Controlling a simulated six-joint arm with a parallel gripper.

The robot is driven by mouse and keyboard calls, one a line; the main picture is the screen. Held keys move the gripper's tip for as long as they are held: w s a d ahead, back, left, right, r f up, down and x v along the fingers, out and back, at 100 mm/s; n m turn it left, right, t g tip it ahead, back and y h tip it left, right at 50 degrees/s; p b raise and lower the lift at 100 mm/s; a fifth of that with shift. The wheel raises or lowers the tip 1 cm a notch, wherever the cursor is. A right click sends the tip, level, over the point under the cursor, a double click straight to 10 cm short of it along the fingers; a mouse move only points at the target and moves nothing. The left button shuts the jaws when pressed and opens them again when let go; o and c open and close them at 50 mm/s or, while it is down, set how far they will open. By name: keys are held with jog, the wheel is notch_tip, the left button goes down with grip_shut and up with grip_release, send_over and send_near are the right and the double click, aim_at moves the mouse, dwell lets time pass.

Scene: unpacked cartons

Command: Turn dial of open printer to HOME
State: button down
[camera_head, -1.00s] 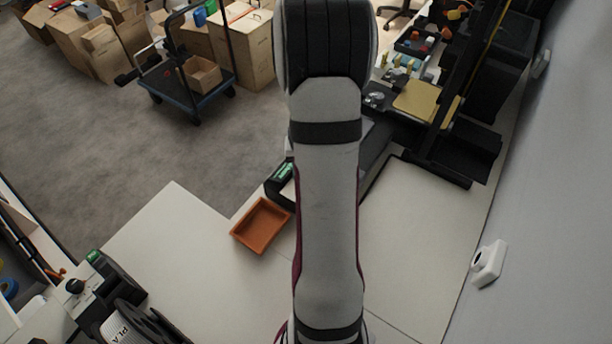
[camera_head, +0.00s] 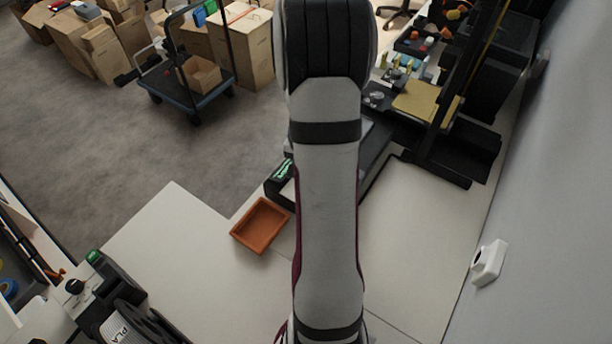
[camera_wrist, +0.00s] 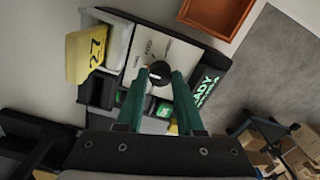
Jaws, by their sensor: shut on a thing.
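The printer with the dial shows in the wrist view as a pale control panel (camera_wrist: 172,52) with a lit green READY display (camera_wrist: 205,88). Its round black dial (camera_wrist: 159,73) stands between the tips of my green fingers. My gripper (camera_wrist: 159,76) is shut on the dial, one finger at each side. Small print on the panel lies around the dial, too small to read surely, and I cannot tell which mark the dial points to. In the head view my arm hides the gripper and the dial; the display's green edge (camera_head: 283,171) shows left of the arm.
An orange tray (camera_head: 262,226) lies on the white table (camera_head: 180,245) beside the printer. A yellow tag (camera_wrist: 87,54) marked 27 sits left of the panel. A second machine with a dial (camera_head: 75,286) and a black spool is at lower left. A blue cart (camera_head: 188,92) stands on the floor.

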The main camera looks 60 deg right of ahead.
jog(key=c, duration=0.5)
grip_release()
jog(key=shift+c, duration=0.2)
notch_tip(320, 180, up, 16)
jog(key=shift+f, duration=0.1)
jog(key=w+a+r+n, duration=0.2)
jog(key=a+n, duration=0.1)
jog(key=a, duration=0.9)
jog(key=s+a+f+n+y, duration=0.1)
jog(key=s+a+n, duration=0.2)
jog(key=a, duration=0.6)
jog(key=s+a+f+n, duration=0.2)
jog(key=s+a+n, duration=0.1)
jog(key=s+a, duration=0.4)
jog(key=a, duration=0.3)
jog(key=shift+s+a+f+y, duration=0.15)
jog(key=shift+s+y, duration=0.05)
jog(key=shift+y, duration=0.2)
